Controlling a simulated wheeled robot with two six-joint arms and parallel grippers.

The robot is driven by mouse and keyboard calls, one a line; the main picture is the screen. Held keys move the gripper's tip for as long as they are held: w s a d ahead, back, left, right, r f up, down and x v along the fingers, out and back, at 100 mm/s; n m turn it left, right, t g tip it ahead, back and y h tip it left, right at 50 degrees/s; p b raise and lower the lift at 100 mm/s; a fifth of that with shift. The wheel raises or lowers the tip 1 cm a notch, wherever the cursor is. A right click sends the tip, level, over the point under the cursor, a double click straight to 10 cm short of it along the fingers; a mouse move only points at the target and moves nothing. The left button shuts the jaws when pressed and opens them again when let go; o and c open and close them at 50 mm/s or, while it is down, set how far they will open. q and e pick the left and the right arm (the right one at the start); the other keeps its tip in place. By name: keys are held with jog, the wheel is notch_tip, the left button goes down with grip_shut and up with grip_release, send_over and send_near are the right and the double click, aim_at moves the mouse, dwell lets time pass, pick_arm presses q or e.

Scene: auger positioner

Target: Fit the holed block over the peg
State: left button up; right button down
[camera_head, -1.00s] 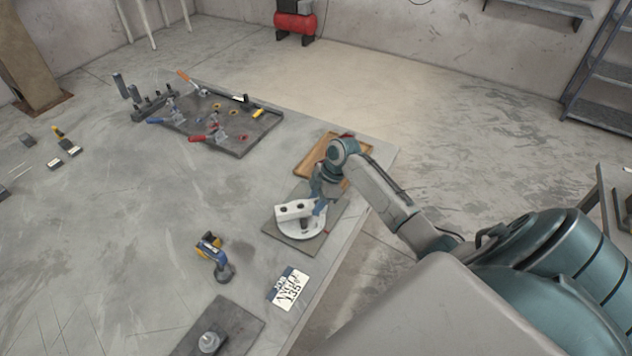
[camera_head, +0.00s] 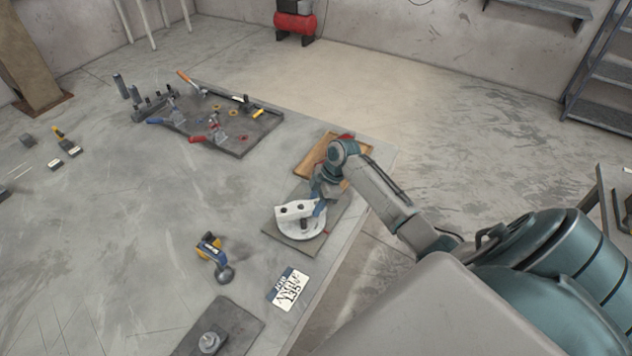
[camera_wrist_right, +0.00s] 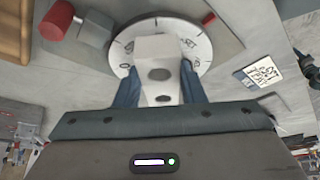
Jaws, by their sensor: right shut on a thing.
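The white holed block (camera_head: 292,211) is between the fingers of my right gripper (camera_head: 316,209), over the round white dial (camera_head: 303,234). Dark holes show on its face in the head view. In the right wrist view the block (camera_wrist_right: 157,50) sits between the two blue fingers of the gripper (camera_wrist_right: 160,88), with the marked dial (camera_wrist_right: 125,42) behind it. A short dark post (camera_head: 304,224), perhaps the peg, shows at the block's lower edge. I cannot tell whether block and post touch or line up. My left gripper is not in view.
The dial stands on a grey plate (camera_head: 275,233) near the table edge. A wooden tray (camera_head: 308,158) lies behind it. A yellow-blue tool (camera_head: 212,252) and a lettered card (camera_head: 288,289) lie in front. A clamp board (camera_head: 240,145) is at the back left.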

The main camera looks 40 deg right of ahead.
jog(key=shift+f+b, duration=0.9)
jog(key=shift+f, duration=0.35)
jog(key=c, duration=0.8)
grip_release()
jog(key=shift+c, duration=0.2)
jog(key=shift+s, duration=0.1)
jog(key=b+v, duration=0.2)
jog(key=v, duration=0.9)
jog(key=shift+b, duration=0.4)
jog(key=shift+a, duration=0.1)
